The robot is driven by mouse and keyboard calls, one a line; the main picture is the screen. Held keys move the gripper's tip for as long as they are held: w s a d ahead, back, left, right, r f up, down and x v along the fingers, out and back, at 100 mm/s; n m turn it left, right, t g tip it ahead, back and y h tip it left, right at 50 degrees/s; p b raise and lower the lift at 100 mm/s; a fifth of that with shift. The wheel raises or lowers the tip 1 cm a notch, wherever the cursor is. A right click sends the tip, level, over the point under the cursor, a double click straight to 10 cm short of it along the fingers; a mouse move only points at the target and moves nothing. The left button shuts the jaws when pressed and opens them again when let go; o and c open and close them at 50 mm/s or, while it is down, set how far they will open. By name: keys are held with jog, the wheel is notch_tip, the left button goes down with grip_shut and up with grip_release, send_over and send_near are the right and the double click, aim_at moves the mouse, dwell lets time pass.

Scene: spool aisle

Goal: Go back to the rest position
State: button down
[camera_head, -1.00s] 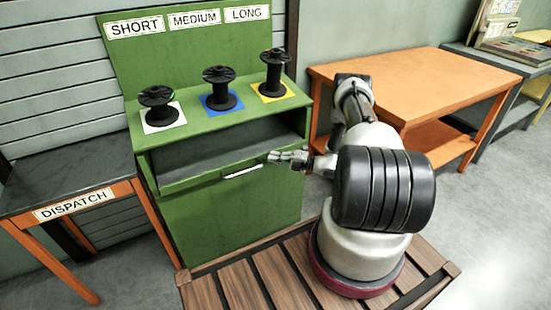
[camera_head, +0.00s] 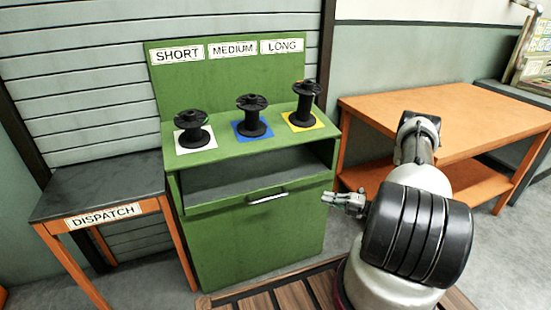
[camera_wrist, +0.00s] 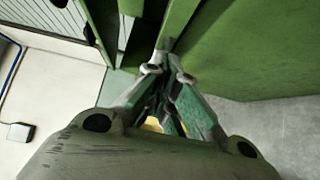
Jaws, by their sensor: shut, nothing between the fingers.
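My gripper (camera_head: 345,203) is shut and empty, to the right of the green cabinet's front in the head view. It also shows in the wrist view (camera_wrist: 168,68), with its fingertips together close to a green panel. My arm stands at the right, in front of the orange table. The green cabinet (camera_head: 250,235) has a dark handle (camera_head: 268,196) on its front and an open shelf space above it. Nothing is held.
Three black spools stand on the cabinet top: short (camera_head: 191,129) on white, medium (camera_head: 252,117) on blue, long (camera_head: 304,104) on yellow. A dispatch table (camera_head: 98,181) is at left, an orange table (camera_head: 450,110) at right. Slatted wood (camera_head: 290,292) lies below.

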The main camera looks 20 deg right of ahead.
jog(key=s+a+f+n+g, duration=0.4)
jog(key=s+n, duration=0.3)
jog(key=n, duration=0.1)
jog(key=s+r+n+g, duration=0.5)
jog(key=s+r+n, duration=0.1)
jog(key=n, duration=0.2)
jog(key=s+r+n+g+h, duration=0.2)
jog(key=s+r+n+h, duration=0.1)
jog(key=r+n, duration=0.5)
jog(key=s+r+n+g+h, duration=0.25)
jog(key=r+n, duration=0.25)
jog(key=r, duration=0.5)
jog(key=s+r+n+g+h, duration=0.2)
jog(key=s+r+n+h, duration=0.1)
jog(key=r+n, duration=0.5)
jog(key=s+a+r+n+t+h, duration=0.1)
jog(key=s+a+r+n+t, duration=0.1)
jog(key=r, duration=0.4)
jog(key=s+a+r+n+t+h, duration=0.2)
jog(key=a+r+n+t, duration=0.1)
jog(key=r, duration=0.4)
jog(key=s+a+r+n+t+h, duration=0.2)
jog(key=r+t, duration=0.1)
jog(key=r, duration=0.3)
jog(key=shift+s+a+r+n, duration=0.2)
jog(key=shift+s+a+n, duration=0.1)
jog(key=shift+s+a, duration=0.1)
